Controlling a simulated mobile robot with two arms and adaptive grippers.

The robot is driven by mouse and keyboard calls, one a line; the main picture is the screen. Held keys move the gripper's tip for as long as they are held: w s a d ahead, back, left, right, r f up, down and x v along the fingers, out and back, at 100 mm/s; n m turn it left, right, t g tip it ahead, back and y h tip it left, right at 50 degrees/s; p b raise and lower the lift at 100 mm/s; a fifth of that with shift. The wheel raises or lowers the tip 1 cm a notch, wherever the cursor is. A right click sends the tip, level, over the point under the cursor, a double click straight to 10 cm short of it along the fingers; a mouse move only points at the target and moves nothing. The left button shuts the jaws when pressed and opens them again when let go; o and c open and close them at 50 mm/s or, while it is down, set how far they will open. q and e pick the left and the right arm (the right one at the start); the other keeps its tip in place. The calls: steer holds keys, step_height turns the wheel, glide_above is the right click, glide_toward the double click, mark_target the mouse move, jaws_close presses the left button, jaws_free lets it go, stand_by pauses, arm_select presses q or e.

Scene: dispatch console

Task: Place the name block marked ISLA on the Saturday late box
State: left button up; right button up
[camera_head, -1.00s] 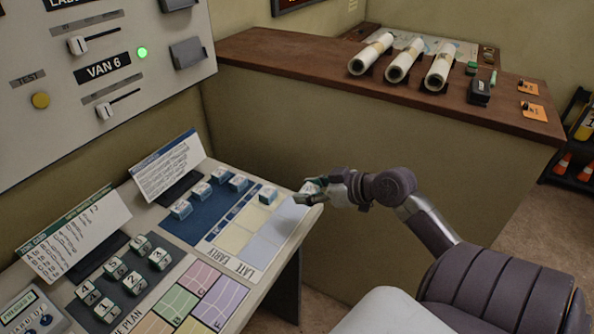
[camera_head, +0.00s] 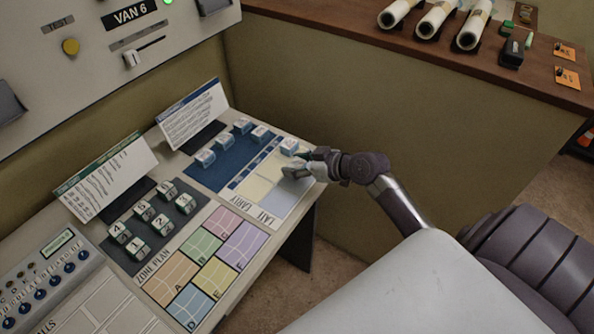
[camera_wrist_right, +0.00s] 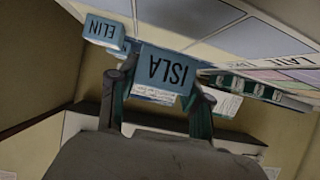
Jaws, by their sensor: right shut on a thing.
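The blue name block marked ISLA (camera_wrist_right: 165,70) is between the fingers of my right gripper (camera_head: 300,165), its lettering upside down in the wrist view. In the head view the gripper mostly hides it. The gripper is over the far right part of the roster board (camera_head: 278,203), which has cream and pale blue boxes and LATE and EARLY labels. I cannot read the day labels or tell whether the block touches the board. The block marked ELIN (camera_wrist_right: 103,32) sits beside ISLA; a block (camera_head: 289,147) stands at the board's far end. My left gripper is out of view.
Several name blocks (camera_head: 205,158) stand on the dark blue strip. The console panel rises at the back left. A wooden counter (camera_head: 470,65) stands behind.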

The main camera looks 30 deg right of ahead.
step_height(320, 180, down, 3)
steer(key=shift+f, duration=0.15)
steer(key=shift+s+f, duration=0.1)
steer(key=shift+f, duration=0.1)
steer(key=o, duration=1)
steer(key=shift+o, duration=0.2)
steer(key=shift+r, duration=0.1)
